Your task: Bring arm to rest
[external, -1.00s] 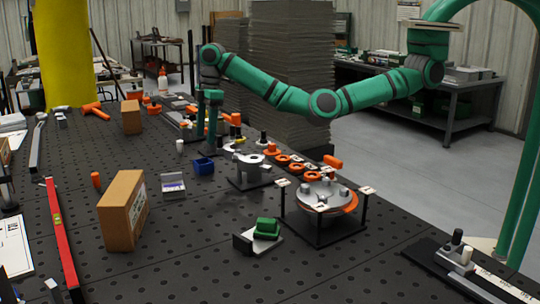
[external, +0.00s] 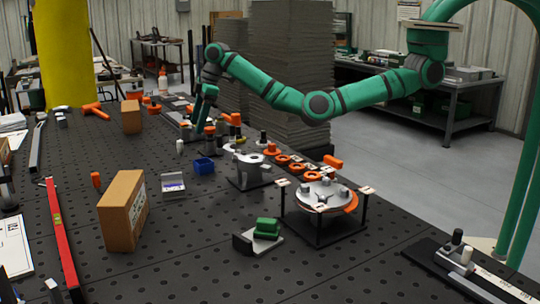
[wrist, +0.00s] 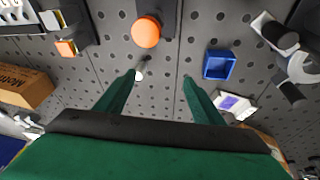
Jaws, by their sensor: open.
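My green arm reaches from the right over the black perforated table in the external view. My gripper (external: 197,120) is at its far end, above the far part of the table and tilted. In the wrist view my gripper (wrist: 158,78) shows two green fingers spread apart with nothing held between them. A small pale peg (wrist: 140,72) stands near the left fingertip. An orange-topped post (wrist: 146,32) stands beyond the fingers.
A blue bin (external: 204,166) and a grey fixture (external: 247,170) stand near the gripper. A cardboard box (external: 123,210), a red level (external: 62,235) and a round clamping fixture (external: 322,196) stand nearer. Bare table lies at the front centre.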

